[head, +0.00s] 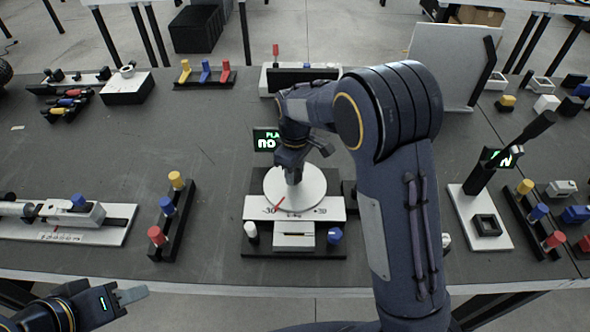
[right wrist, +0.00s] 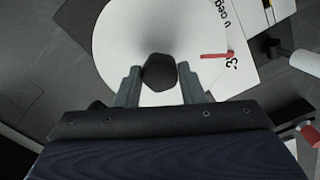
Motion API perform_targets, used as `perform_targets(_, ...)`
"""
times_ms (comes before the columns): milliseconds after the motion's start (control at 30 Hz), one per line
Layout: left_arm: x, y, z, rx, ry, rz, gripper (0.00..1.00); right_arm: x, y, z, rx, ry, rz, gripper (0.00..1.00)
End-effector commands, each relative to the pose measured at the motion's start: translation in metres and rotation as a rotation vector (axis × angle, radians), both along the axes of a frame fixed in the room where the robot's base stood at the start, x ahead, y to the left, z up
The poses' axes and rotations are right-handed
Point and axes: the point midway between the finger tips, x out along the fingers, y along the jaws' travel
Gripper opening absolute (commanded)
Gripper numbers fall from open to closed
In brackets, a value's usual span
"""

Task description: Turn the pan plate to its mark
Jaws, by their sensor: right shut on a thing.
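The pan plate is a round white disc (head: 312,187) on a black base in the middle of the table. A scale strip (head: 320,213) in front of it is marked -30 to +30. A red pointer (head: 276,205) on the disc's front left points at the scale near the -30 end; the pointer also shows in the right wrist view (right wrist: 216,56). My right gripper (head: 292,180) is over the disc. In the right wrist view its fingers (right wrist: 158,76) are shut on the dark knob (right wrist: 159,66) at the disc. My left gripper (head: 128,295) is low at the left, off the table edge; its jaw gap is unclear.
A green-lit display (head: 266,140) stands behind the plate, partly hidden by my arm. White (head: 251,232) and blue (head: 334,236) knobs flank the base front. A rack of coloured pegs (head: 168,208) stands left, a lever unit (head: 484,200) right.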

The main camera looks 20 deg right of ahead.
Motion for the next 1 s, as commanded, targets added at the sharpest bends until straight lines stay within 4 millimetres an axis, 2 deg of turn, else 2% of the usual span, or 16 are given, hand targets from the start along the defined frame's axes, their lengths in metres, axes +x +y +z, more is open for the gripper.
perform_targets(600,0.0000,0.0000,-0.0014,0.000,0.000,0.000,0.36,0.0007,-0.0003,0.0007,0.000,-0.002,0.397,0.00)
perform_targets(1000,0.0000,0.0000,-0.0009,0.000,0.000,0.000,0.36,0.0007,0.0000,0.0009,-0.001,-0.002,0.532,0.00)
